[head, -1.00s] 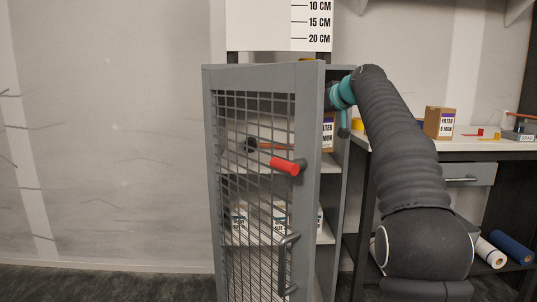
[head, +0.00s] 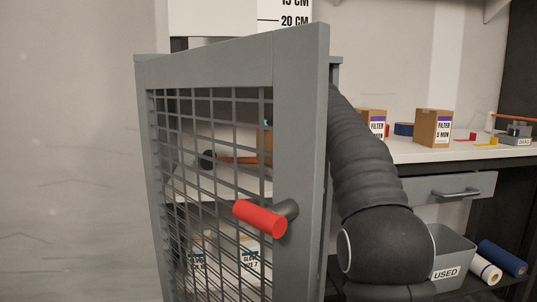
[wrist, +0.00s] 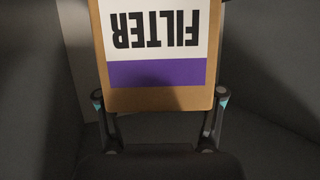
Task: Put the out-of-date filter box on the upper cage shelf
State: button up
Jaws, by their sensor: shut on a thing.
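My gripper (wrist: 160,100) is shut on a brown filter box (wrist: 160,98), with a finger on each side of it. The box's white and purple label reads FILTER upside down in the wrist view; its date is not visible. In the head view my arm reaches behind the open grey cage door (head: 300,150), and the gripper and held box are mostly hidden by it. The upper cage shelf (head: 228,184) shows pale through the mesh. I cannot tell whether the box touches the shelf.
The door's red handle (head: 260,218) sticks out towards me. An orange-handled tool (head: 238,160) shows through the mesh, with glove boxes (head: 240,258) lower down. Two filter boxes (head: 371,121) (head: 434,128) stand on the bench (head: 410,150) at right. A grey USED bin (head: 452,255) is below.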

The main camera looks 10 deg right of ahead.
jog(key=shift+f+b, duration=0.8)
jog(key=shift+f, duration=1.75)
jog(key=shift+f, duration=0.15)
jog(key=shift+f, duration=0.15)
jog(key=o, duration=1.7)
jog(key=shift+r, duration=0.25)
jog(key=b+v, duration=0.1)
jog(key=v, duration=1.1)
jog(key=shift+r, duration=0.1)
